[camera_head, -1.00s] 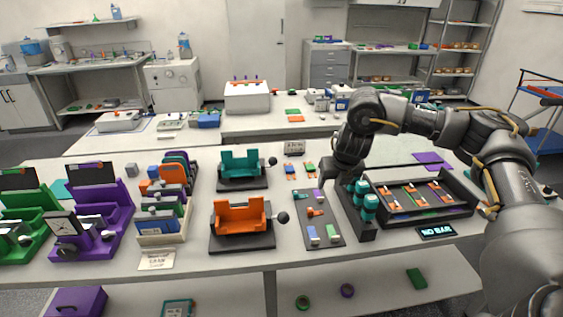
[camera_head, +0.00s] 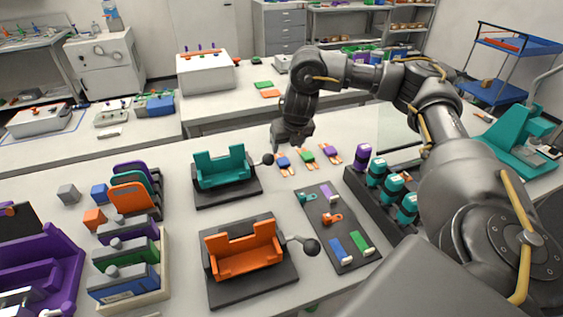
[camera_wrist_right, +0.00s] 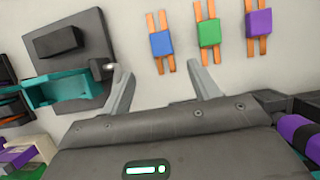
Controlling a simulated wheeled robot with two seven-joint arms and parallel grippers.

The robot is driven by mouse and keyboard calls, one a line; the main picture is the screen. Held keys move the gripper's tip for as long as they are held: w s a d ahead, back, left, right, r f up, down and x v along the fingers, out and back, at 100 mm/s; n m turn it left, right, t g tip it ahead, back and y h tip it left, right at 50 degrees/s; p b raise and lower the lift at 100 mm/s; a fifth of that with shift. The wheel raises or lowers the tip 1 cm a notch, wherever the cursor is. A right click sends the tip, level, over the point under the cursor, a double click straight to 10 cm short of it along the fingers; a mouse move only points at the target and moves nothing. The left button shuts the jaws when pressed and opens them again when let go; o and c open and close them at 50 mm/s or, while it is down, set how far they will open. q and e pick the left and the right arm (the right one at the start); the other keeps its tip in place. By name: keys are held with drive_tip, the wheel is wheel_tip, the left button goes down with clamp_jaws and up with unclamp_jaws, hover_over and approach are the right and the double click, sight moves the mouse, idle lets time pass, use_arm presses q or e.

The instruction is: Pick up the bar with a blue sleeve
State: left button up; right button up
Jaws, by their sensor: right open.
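The bar with a blue sleeve (camera_head: 284,163) lies flat on the white table, with copper-coloured ends showing beyond the sleeve. It also shows in the right wrist view (camera_wrist_right: 162,43), ahead of the fingers. My right gripper (camera_head: 292,143) is above the table close to this bar; in the right wrist view its two fingers (camera_wrist_right: 160,76) stand apart with nothing between them. A green-sleeved bar (camera_wrist_right: 208,33) and a purple-sleeved bar (camera_wrist_right: 259,23) lie beside it, to the right. My left gripper is out of view.
A teal cradle (camera_head: 222,170) with a black ball lever stands left of the bars. An orange cradle (camera_head: 243,255) is nearer. A grey mat (camera_head: 345,228) with small parts lies in front, and a dark rack with teal-capped cylinders (camera_head: 390,188) stands right.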

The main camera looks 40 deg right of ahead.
sight(284, 161)
drive_tip(key=x, duration=0.1)
drive_tip(key=b+x, duration=0.1)
drive_tip(key=x, duration=0.2)
drive_tip(key=shift+w+a+f, duration=0.1)
drive_tip(key=shift+a+f, duration=0.1)
drive_tip(key=shift+w+d+f, duration=0.15)
drive_tip(key=shift+f, duration=0.1)
drive_tip(key=shift+d+f+b, duration=0.1)
drive_tip(key=shift+f+b, duration=0.2)
drive_tip(key=shift+b, duration=0.05)
drive_tip(key=x, duration=0.4)
drive_tip(key=shift+w+d+f+p, duration=0.15)
drive_tip(key=shift+d+p, duration=0.15)
drive_tip(key=shift+p, duration=0.05)
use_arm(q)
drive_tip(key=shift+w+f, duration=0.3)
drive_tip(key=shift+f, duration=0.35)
use_arm(e)
drive_tip(key=c, duration=1.1)
